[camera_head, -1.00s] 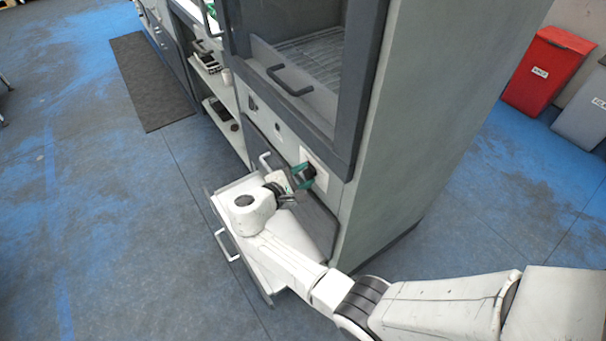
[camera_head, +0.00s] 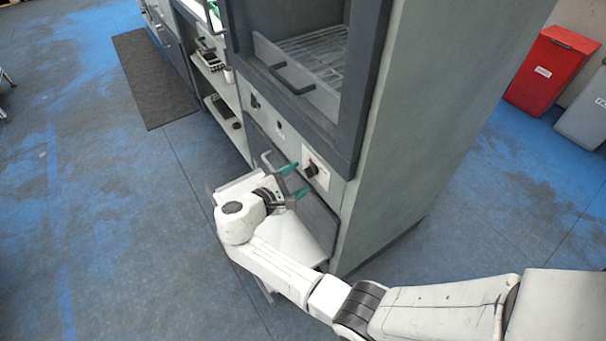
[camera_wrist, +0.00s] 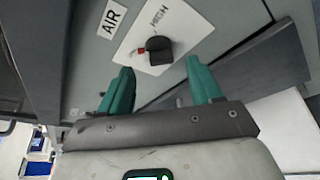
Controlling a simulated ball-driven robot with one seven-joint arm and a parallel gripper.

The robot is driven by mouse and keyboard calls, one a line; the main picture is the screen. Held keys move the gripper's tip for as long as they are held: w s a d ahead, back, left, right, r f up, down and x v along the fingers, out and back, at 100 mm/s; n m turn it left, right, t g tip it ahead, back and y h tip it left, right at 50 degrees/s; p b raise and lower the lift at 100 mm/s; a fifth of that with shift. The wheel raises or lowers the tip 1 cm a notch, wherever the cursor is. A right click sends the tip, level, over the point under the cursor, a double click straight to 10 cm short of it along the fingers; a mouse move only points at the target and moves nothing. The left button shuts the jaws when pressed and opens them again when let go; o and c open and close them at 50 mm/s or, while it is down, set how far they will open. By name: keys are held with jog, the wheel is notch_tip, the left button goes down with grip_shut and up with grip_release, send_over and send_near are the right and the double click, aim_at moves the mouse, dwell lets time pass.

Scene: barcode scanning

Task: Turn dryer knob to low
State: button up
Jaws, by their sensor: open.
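The dryer knob (camera_head: 310,170) is a black knob on a white plate on the cabinet front, below the dryer window. In the wrist view the knob (camera_wrist: 159,48) sits on the white plate (camera_wrist: 190,36), which carries the word HIGH and a red mark beside the knob. My gripper (camera_head: 294,181) is open and empty, with green fingertips pointing at the panel. In the wrist view my gripper (camera_wrist: 159,75) has one finger to each side below the knob, apart from it. Any LOW marking cannot be made out.
The dryer window has a dark handle (camera_head: 291,79) above the knob. An open drawer lies below my gripper. Red bin (camera_head: 552,68) and grey bin (camera_head: 587,115) stand far right.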

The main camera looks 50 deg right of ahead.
jog(key=v, duration=0.7)
dwell(0.4)
jog(key=s+f+m+y+p, duration=0.1)
jog(key=s+f+m+y, duration=0.15)
jog(key=s, duration=0.45)
jog(key=s+f+m+y+p, duration=0.1)
jog(key=s+m+y, duration=0.1)
jog(key=s+y, duration=0.3)
jog(key=s+f+m+y+p, duration=0.1)
jog(key=s+m+y, duration=0.2)
jog(key=s, duration=0.5)
jog(key=s+a+r+m+t+y+p, duration=0.1)
jog(key=s+a+r+y, duration=0.3)
jog(key=s, duration=0.2)
jog(key=shift+a+m, duration=0.35)
